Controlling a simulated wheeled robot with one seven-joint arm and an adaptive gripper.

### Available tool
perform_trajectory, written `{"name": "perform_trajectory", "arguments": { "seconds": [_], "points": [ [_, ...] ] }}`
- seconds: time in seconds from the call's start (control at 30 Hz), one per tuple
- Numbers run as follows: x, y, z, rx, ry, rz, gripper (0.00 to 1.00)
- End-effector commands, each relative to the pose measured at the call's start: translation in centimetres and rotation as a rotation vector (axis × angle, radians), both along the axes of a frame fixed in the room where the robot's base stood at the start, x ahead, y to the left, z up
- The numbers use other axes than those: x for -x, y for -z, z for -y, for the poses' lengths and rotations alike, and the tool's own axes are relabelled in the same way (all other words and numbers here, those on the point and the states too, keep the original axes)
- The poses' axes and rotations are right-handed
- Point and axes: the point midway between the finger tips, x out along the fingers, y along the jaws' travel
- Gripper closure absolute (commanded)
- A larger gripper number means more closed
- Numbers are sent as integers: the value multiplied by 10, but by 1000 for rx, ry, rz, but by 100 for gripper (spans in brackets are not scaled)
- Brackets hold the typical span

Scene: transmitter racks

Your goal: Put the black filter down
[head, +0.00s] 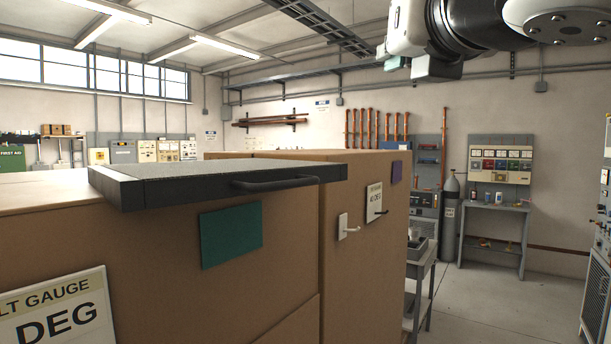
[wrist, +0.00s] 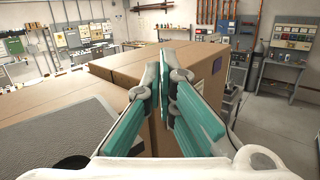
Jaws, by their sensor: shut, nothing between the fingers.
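The black filter (head: 160,192) is a flat slab with a black frame, a grey top face and a dark bar handle (head: 275,184) on its front side. It lies flat on top of the large brown cabinet, its front edge jutting past the cabinet's front face. Its grey face also shows at the lower left of the wrist view (wrist: 65,130). My gripper (wrist: 165,76) shows in the wrist view with teal finger pads, shut and empty, to the right of the filter and apart from it.
The brown cabinet (head: 140,250) fills the left foreground, with a teal plate (head: 231,235) and a gauge sign (head: 55,310). A second brown cabinet (head: 350,240) with a white handle stands beyond. A grey cart (head: 425,275) stands past it. The floor at right is clear.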

Motion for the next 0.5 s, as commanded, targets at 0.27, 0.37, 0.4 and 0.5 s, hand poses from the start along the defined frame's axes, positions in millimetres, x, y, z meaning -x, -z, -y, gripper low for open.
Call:
{"name": "perform_trajectory", "arguments": {
  "seconds": [0.27, 0.37, 0.4, 0.5],
  "points": [
    [-13, 34, 75, -935, 419, -320, 100],
    [-2, 54, 75, -1231, 578, -430, 100],
    [4, 60, 71, -1342, 643, -476, 100],
    [23, 73, 52, -1594, 811, -594, 100]
  ]
}}
